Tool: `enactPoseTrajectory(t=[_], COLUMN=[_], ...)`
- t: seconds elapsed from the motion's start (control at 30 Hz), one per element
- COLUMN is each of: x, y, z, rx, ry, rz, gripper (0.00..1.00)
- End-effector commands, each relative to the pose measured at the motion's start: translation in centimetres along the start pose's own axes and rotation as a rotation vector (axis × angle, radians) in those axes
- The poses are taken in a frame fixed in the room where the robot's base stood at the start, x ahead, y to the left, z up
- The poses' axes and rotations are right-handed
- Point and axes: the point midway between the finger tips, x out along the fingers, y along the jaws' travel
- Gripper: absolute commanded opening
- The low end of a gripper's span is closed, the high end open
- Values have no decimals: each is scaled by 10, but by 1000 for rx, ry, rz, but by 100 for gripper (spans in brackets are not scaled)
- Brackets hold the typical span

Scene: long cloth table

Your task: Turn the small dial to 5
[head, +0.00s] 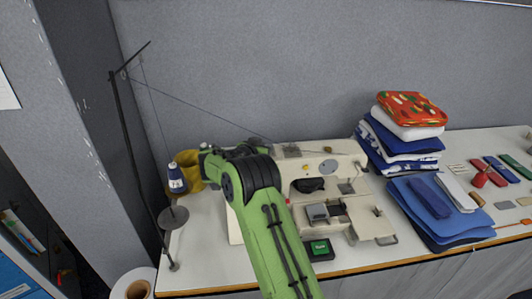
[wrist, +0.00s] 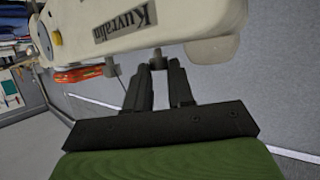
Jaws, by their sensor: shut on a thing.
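The cream sewing machine (head: 345,163) stands on the long table, partly hidden behind my green arm in the head view. In the wrist view its body (wrist: 190,20) fills the top, with a dark name plate on it. My gripper (wrist: 158,66) has its black fingertips on either side of a small grey dial (wrist: 157,54) that sticks out from the machine's edge, and it is shut on it. The dial's numbers cannot be read. A second grey knob (wrist: 111,66) is left of the fingers, apart from them. My gripper and the held dial are hidden in the head view.
A stack of folded cloth (head: 405,135) and blue folded cloths (head: 440,212) lie to the right. A small green-topped box (head: 320,249) is near the table's front edge.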

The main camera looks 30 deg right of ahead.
Motion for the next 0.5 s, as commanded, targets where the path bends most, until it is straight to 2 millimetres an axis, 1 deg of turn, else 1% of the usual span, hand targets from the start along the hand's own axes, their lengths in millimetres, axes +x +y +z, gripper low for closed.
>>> enactPoseTrajectory(t=[0.03, 0.2, 0.5], x=[-1, -1, 0], y=[-4, -5, -7], z=[1, 0, 1], rx=[9, 44, 78], ry=[-3, -8, -13], rz=[25, 111, 200], gripper=[0, 0, 0])
